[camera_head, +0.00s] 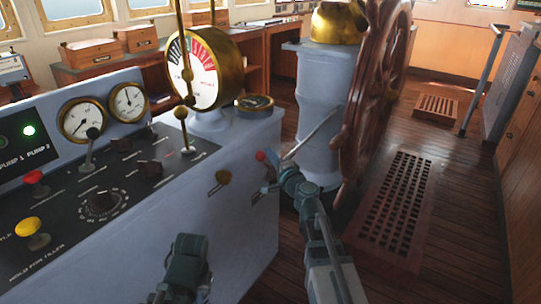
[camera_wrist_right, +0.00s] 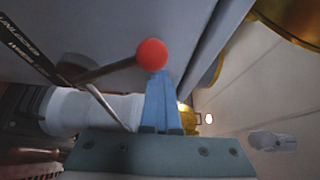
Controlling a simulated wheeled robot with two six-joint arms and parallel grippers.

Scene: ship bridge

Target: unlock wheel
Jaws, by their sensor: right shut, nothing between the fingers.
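The ship's wheel (camera_head: 362,110) is dark wood and stands upright on a grey pedestal in the head view. A lever with a red ball knob (camera_head: 260,156) is at the end of the grey console. In the right wrist view the red ball (camera_wrist_right: 152,54) sits on a dark rod, beside a dark label with partly legible white lettering (camera_wrist_right: 25,45). My right gripper (camera_head: 266,187) is shut and empty, close by the knob. Its blue fingertips (camera_wrist_right: 160,76) overlap the ball's lower edge; I cannot tell whether they touch. My left gripper (camera_head: 184,268) is low in the head view, its fingers unclear.
The console (camera_head: 240,235) carries gauges, knobs and a brass telegraph (camera_head: 207,72). A wooden grating (camera_head: 398,200) lies right of the wheel. Open floor extends at the right.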

